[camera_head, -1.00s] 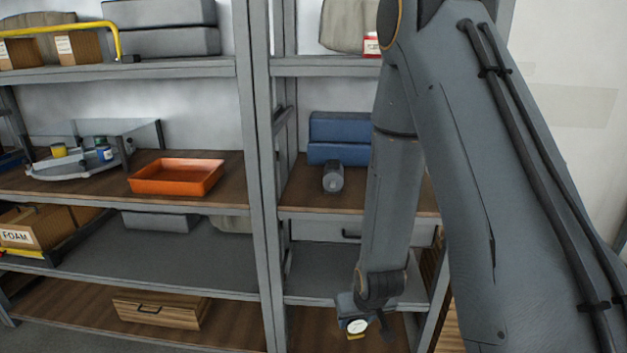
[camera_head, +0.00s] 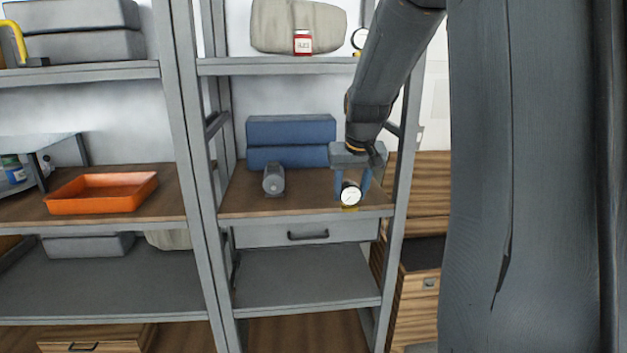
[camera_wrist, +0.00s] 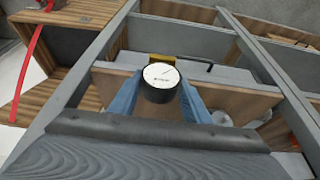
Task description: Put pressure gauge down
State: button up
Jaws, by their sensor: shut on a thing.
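The pressure gauge (camera_head: 350,195) has a round white dial, a dark rim and a yellow part at its base. My gripper (camera_head: 352,188) is shut on it, with blue fingers on either side. The gauge is at the front right of the brown wooden shelf (camera_head: 305,204) above the drawer. I cannot tell whether it touches the shelf. In the wrist view the gauge (camera_wrist: 159,81) sits between the blue fingers (camera_wrist: 158,92), its dial facing the camera.
A grey cylinder (camera_head: 273,180) lies on the same shelf to the left, with stacked blue boxes (camera_head: 290,142) behind. A shelf upright (camera_head: 405,150) stands close on the right. Bare shelf lies between cylinder and gripper. An orange tray (camera_head: 100,193) is on the left shelf.

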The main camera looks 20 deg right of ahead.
jog(key=w+d, duration=0.1)
jog(key=w, duration=0.4)
jog(key=w+d+p, duration=0.1)
jog(key=w+d, duration=0.1)
jog(key=w, duration=0.4)
jog(key=w+d+p, duration=0.1)
jog(key=w, duration=0.4)
jog(key=shift+w+d, duration=0.15)
jog(key=shift+d, duration=0.15)
jog(key=shift+f+p, duration=0.45)
jog(key=shift+f, duration=1.35)
jog(key=shift+f, duration=0.1)
jog(key=o, duration=1.2)
